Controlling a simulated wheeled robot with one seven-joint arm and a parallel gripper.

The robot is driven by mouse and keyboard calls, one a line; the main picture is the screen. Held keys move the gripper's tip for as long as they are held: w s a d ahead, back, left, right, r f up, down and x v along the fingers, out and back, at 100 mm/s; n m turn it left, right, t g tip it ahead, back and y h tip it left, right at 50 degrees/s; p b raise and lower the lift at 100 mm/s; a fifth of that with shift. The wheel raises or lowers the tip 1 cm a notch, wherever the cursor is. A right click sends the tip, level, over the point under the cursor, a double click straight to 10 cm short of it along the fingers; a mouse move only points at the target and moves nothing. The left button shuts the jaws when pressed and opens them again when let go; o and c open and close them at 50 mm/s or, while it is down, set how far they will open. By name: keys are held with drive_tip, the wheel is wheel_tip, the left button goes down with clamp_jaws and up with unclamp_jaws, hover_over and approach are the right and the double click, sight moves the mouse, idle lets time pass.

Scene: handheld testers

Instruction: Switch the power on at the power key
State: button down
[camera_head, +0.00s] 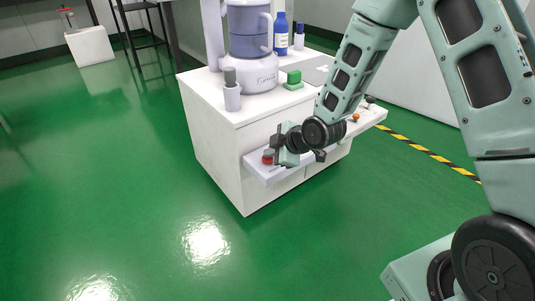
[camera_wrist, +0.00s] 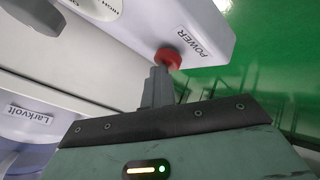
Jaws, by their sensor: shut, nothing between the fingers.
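The power key is a red round knob (camera_head: 268,156) at the left end of a pale control ledge (camera_head: 268,174) on the front of a white cabinet. In the wrist view the red key (camera_wrist: 168,59) sits on the panel beside the printed word POWER (camera_wrist: 195,42). My gripper (camera_head: 275,152) is at the left end of the ledge, right by the key. In the wrist view its closed grey fingertips (camera_wrist: 159,74) point at the key and overlap its lower edge. I cannot tell whether they touch it. The fingers hold nothing.
On the cabinet (camera_head: 225,155) stand a lilac machine (camera_head: 252,70), a grey-capped bottle (camera_head: 232,95), a green block (camera_head: 293,79) and a blue bottle (camera_head: 281,38). An orange knob (camera_head: 356,117) is farther right on the ledge. The green floor (camera_head: 120,190) to the left is clear.

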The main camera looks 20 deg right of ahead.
sight(271, 159)
drive_tip(key=shift+s+f, duration=0.15)
drive_tip(key=shift+f, duration=0.1)
drive_tip(key=shift+f+b, duration=0.4)
drive_tip(key=shift+f, duration=0.05)
drive_tip(key=shift+r, duration=0.1)
drive_tip(key=shift+s+r+p, duration=0.1)
drive_tip(key=shift+p, duration=0.2)
idle(0.3)
drive_tip(key=shift+w+r+p, duration=0.2)
drive_tip(key=shift+r+p, duration=2.3)
drive_tip(key=shift+r, duration=0.75)
